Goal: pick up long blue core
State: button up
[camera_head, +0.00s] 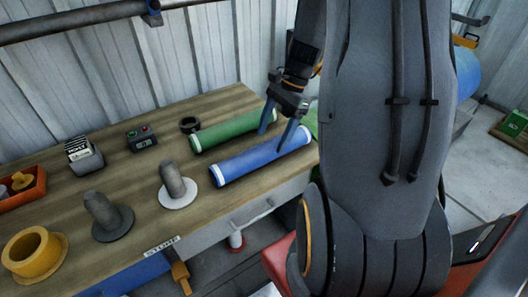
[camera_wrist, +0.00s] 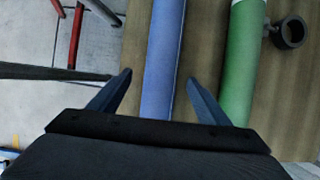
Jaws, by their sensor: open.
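The long blue core (camera_head: 262,159) lies on the wooden table near its front right edge, with pale rings at its ends. My gripper (camera_head: 276,128) is open and hangs over the blue core from above. In the wrist view the blue core (camera_wrist: 163,60) runs between the two open fingers (camera_wrist: 158,82), with a gap on each side. Nothing is held. I cannot tell the exact height of the fingertips above the core.
A long green core (camera_head: 233,130) lies parallel behind the blue one, close to one finger. A black ring (camera_head: 189,125) is beyond it. Grey pegs on bases (camera_head: 174,182) and a yellow flanged piece (camera_head: 34,254) stand left. The table's front edge is close to the blue core.

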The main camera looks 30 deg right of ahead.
aim_at(266, 145)
jog(key=shift+a+p+x, duration=0.15)
jog(key=shift+p+x, duration=0.25)
jog(key=shift+x, duration=1.3)
jog(key=shift+a+p+x, duration=0.15)
jog(key=shift+p+x, duration=0.2)
jog(key=shift+x, duration=1.35)
jog(key=shift+w+d+r, duration=0.1)
jog(key=shift+w+r, duration=0.05)
jog(key=c, duration=1.5)
jog(key=shift+r, duration=0.15)
